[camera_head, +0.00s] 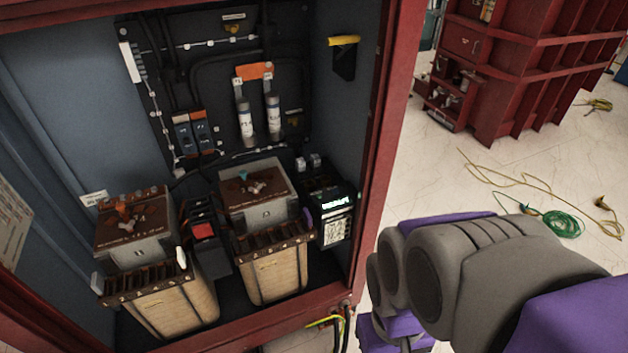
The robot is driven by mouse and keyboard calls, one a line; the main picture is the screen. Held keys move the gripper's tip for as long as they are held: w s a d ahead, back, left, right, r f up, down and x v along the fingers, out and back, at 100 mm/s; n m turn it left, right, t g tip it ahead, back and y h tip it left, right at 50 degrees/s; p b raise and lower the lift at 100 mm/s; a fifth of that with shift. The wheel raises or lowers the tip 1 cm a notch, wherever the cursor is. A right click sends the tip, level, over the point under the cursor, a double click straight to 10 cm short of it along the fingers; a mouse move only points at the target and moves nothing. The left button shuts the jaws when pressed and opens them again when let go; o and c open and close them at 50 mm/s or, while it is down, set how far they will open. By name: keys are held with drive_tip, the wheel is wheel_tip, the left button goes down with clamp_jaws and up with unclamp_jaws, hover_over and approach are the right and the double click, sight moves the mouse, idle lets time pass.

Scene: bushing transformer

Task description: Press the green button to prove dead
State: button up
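The open red cabinet (385,150) fills the left and middle of the head view. Inside it, at the lower right, stands a black device (335,228) with a green lit display (335,202) and a pale label below it. I cannot make out a separate green button at this size. A black unit with a red block (203,230) stands between the two transformers. My grey and purple arm (480,270) is outside the cabinet, at the lower right, apart from the device. No gripper fingers can be made out.
Two transformers with tan coils, left (170,310) and right (275,275), stand on the cabinet floor. The red right frame post lies between my arm and the interior. A green cable coil (562,223) and a yellow cable lie on the pale floor beyond.

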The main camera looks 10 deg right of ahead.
clamp_jaws()
